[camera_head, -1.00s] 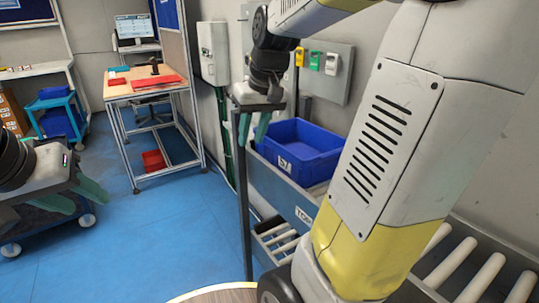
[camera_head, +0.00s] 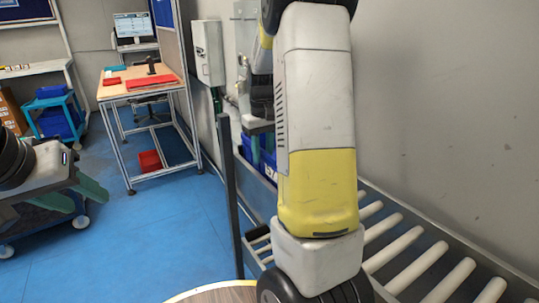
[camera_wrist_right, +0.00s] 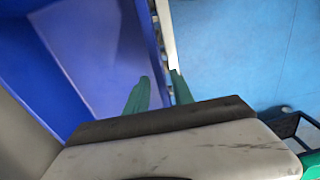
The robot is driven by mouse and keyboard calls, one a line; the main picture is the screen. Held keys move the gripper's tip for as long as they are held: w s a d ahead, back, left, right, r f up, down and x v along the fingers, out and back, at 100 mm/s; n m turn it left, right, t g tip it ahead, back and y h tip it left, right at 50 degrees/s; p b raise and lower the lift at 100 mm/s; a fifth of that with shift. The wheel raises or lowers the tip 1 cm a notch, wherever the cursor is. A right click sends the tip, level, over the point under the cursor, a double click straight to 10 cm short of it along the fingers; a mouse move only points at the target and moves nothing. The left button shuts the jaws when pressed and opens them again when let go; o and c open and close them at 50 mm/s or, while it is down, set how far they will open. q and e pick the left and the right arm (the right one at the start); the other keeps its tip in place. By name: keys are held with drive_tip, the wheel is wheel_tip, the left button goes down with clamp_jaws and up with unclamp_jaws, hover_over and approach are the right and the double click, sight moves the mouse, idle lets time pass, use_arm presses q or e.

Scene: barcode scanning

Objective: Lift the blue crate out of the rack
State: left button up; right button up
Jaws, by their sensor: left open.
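The blue crate (camera_head: 269,158) is mostly hidden behind my right arm in the head view; a strip with part of its white label shows above the rack (camera_head: 262,187). In the right wrist view the crate (camera_wrist_right: 85,45) fills the left side, its inside facing the camera. My right gripper (camera_wrist_right: 160,77) has its two green fingers apart, one over the crate side and one towards the floor side, with the crate's edge running between them. Whether they touch the edge is unclear. My left gripper (camera_head: 82,197) is open and empty at the left, far from the crate.
A grey post (camera_head: 232,195) stands at the rack's left end. A roller conveyor (camera_head: 420,265) runs to the lower right along the wall. The blue floor (camera_head: 160,230) between is clear.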

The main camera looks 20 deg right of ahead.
wheel_tip(320, 180, down, 2)
drive_tip(key=shift+f, duration=0.1)
clamp_jaws()
idle(1.5)
